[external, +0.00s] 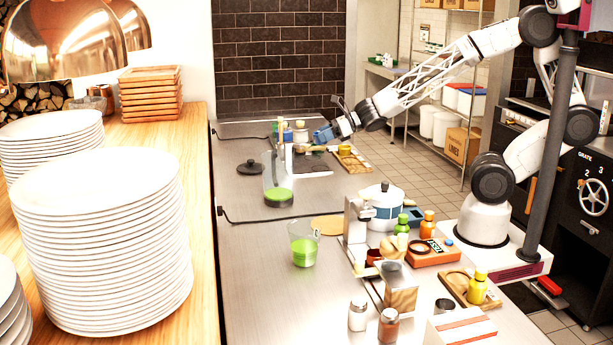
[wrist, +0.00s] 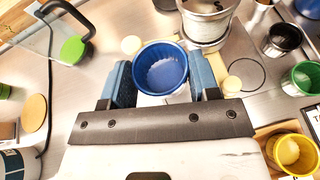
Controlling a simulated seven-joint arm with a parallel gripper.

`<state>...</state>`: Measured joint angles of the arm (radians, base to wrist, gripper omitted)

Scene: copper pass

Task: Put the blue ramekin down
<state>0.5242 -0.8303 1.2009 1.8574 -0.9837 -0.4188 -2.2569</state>
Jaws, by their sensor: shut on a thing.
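The blue ramekin (wrist: 160,68) is between the two blue finger pads of my gripper (wrist: 163,80) in the wrist view. Its open top faces the camera, and a pale patch shows inside. My gripper is shut on it. In the external view my gripper (external: 326,134) is at the far end of the steel counter (external: 243,232), seemingly above its surface. There the ramekin is small and hard to tell from the blue fingers. Its underside is hidden, so I cannot tell its exact height.
A dark flat slab (external: 313,163) lies below my gripper. In the wrist view, a metal pot (wrist: 207,22) is close beside the ramekin.

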